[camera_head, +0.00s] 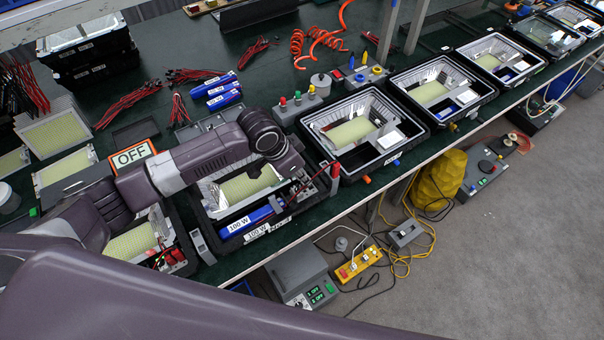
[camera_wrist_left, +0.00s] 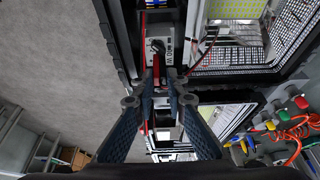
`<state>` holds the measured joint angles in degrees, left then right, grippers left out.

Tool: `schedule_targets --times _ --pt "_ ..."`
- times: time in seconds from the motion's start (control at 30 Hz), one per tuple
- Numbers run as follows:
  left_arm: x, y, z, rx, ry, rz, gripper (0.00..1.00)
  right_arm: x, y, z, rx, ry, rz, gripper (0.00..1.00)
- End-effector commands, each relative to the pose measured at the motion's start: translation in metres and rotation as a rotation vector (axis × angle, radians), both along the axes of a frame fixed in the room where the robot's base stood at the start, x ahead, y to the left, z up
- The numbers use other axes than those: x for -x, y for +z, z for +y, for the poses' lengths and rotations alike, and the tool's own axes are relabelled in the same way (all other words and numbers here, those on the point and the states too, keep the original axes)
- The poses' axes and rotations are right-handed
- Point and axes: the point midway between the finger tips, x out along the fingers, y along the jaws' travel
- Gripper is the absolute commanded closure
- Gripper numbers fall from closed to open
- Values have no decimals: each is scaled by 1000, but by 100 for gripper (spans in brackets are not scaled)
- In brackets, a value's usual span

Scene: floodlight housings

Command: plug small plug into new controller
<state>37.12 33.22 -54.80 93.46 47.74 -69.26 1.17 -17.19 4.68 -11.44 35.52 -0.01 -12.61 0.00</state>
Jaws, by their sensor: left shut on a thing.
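My left gripper (camera_head: 296,188) reaches over a black floodlight housing (camera_head: 212,210) on the green bench. In the left wrist view its blue fingers (camera_wrist_left: 160,88) are closed together at the end of a small red and black lead, which I take as the small plug; the plug itself is mostly hidden between the fingertips. A blue controller (camera_head: 245,221) marked 100 W lies along the housing's front side. In the left wrist view a pale controller end (camera_wrist_left: 165,50) with a 100 W label is just beyond the fingertips. I cannot tell whether the plug touches it. My right gripper is out of view.
More floodlight housings (camera_head: 365,130) stand in a row to the right. Spare blue controllers (camera_head: 216,88) and red wire bundles (camera_head: 140,92) lie behind my arm. An OFF sign (camera_head: 132,154) is at the left. Power boxes (camera_head: 300,275) stand on the floor below the bench.

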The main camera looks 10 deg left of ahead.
Motion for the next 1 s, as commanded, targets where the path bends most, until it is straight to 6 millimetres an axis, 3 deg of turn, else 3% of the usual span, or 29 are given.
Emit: schedule_targets --times 1.0 --pt "0 0 0 0 0 0 100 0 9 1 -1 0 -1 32"
